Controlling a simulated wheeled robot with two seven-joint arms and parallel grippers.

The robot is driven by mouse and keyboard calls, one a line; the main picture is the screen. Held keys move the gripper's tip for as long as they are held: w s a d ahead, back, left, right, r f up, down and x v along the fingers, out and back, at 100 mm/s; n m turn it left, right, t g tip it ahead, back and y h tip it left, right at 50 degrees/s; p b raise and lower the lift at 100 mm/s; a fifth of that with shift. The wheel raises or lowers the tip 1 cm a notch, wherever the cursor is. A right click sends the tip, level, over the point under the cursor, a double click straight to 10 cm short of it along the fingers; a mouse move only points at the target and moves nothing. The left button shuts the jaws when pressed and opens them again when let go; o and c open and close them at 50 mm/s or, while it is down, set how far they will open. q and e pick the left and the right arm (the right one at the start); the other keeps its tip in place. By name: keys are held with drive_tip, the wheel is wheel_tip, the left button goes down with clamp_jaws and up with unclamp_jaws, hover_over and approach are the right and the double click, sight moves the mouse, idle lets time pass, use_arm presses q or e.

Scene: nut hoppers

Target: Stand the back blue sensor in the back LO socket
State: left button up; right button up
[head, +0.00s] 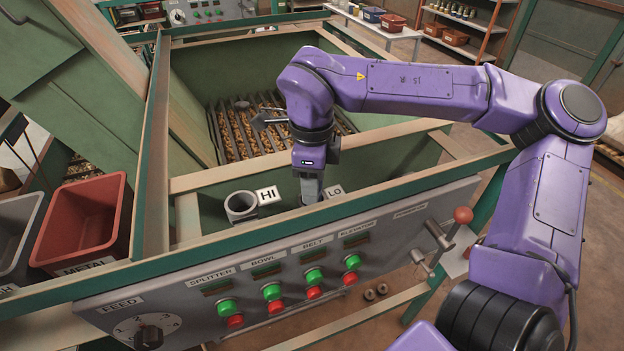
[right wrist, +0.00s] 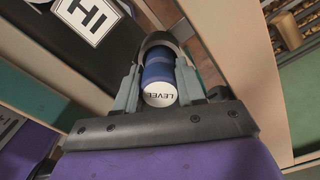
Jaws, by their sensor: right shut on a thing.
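My right gripper (head: 311,192) reaches down beside the LO label (head: 334,192), behind the control panel. In the right wrist view its fingers are shut on a blue sensor (right wrist: 157,72) with a white end cap (right wrist: 160,99) marked LEVEL. A dark grey rounded socket rim (right wrist: 160,40) curves around the sensor's far end; I cannot tell how deep the sensor sits in it. In the head view the sensor and LO socket are hidden by the gripper. The HI socket (head: 241,206), a grey ring, stands to the left by the HI label (head: 267,194). My left gripper is not in view.
The front panel (head: 190,300) has green and red buttons and a FEED knob (head: 149,331). A red-topped lever (head: 463,216) stands at its right. A red METAL bin (head: 80,220) is at left. The hopper grate (head: 240,135) with nuts lies behind.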

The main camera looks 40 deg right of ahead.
drive_tip(key=shift+f+b, duration=0.35)
drive_tip(key=shift+f, duration=0.25)
drive_tip(key=o, duration=0.8)
drive_tip(key=shift+r, duration=0.1)
wheel_tip(320, 180, up, 9)
drive_tip(key=p, duration=0.9)
drive_tip(key=shift+f, duration=0.2)
wheel_tip(320, 180, up, 2)
drive_tip(key=shift+r+p, duration=0.2)
drive_tip(key=shift+p, duration=0.75)
drive_tip(key=shift+f, duration=0.1)
